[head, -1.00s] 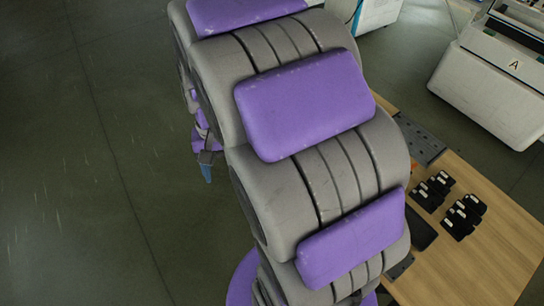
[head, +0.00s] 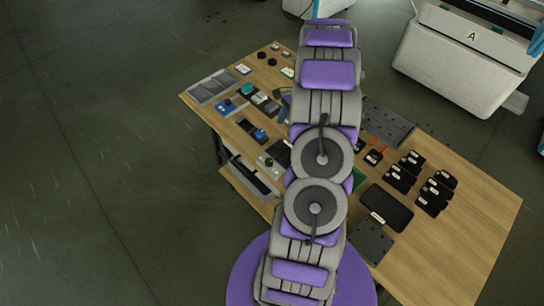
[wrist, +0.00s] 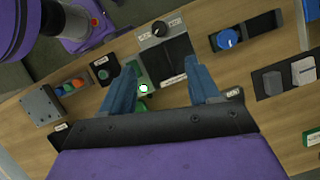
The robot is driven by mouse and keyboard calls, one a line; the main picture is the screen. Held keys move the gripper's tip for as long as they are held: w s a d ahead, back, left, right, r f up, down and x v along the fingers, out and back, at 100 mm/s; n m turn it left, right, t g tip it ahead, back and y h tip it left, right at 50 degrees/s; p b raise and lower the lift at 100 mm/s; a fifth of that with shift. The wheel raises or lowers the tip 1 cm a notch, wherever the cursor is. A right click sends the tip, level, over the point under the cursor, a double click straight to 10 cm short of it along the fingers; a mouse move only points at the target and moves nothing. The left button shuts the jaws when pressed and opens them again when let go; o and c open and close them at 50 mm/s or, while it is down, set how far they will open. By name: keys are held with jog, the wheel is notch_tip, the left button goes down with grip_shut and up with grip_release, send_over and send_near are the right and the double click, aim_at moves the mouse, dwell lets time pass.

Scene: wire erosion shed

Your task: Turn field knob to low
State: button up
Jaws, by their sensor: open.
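My gripper (wrist: 162,67) is open in the wrist view, its two blue fingers spread above the bench with nothing held. A black knob with a light pointer line (wrist: 160,28) sits on a grey panel beyond the fingertips, apart from them. A blue knob (wrist: 228,38) on a dark base is to the right. In the head view a knob on a grey panel (head: 268,161) and blue knobs (head: 228,102) and (head: 260,134) lie left of my arm. The labels are too small to read, so I cannot tell which is the field knob or its setting.
The wooden bench (head: 470,230) carries several black blocks (head: 432,190) and a dark flat plate (head: 386,208) to the right of my arm. A grey tray (head: 212,86) is at its left end. A white machine marked A (head: 455,70) stands behind. Open floor lies left.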

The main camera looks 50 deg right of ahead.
jog(key=d, duration=0.1)
send_near(269, 160)
jog(key=b+x, duration=0.1)
jog(key=x, duration=0.1)
jog(key=d+b+x, duration=0.1)
jog(key=x, duration=0.2)
jog(key=shift+s+a+f, duration=0.1)
jog(key=shift+s+f, duration=0.05)
jog(key=shift+f, duration=0.25)
jog(key=shift+w+a+f, duration=0.15)
jog(key=shift+a+f, duration=0.4)
jog(key=shift+a, duration=0.15)
jog(key=shift+w+a+f, duration=0.15)
jog(key=shift+a+f, duration=0.45)
jog(key=shift+a, duration=0.15)
jog(key=shift+d+f, duration=0.1)
jog(key=shift+d, duration=0.25)
jog(key=shift+d+f, duration=0.15)
jog(key=shift+d, duration=0.25)
jog(key=shift+c, duration=1)
jog(key=shift+a, duration=0.55)
jog(key=c, duration=0.6)
jog(key=shift+d+r, duration=0.1)
jog(key=shift+r, duration=0.1)
jog(key=shift+c, duration=1.2)
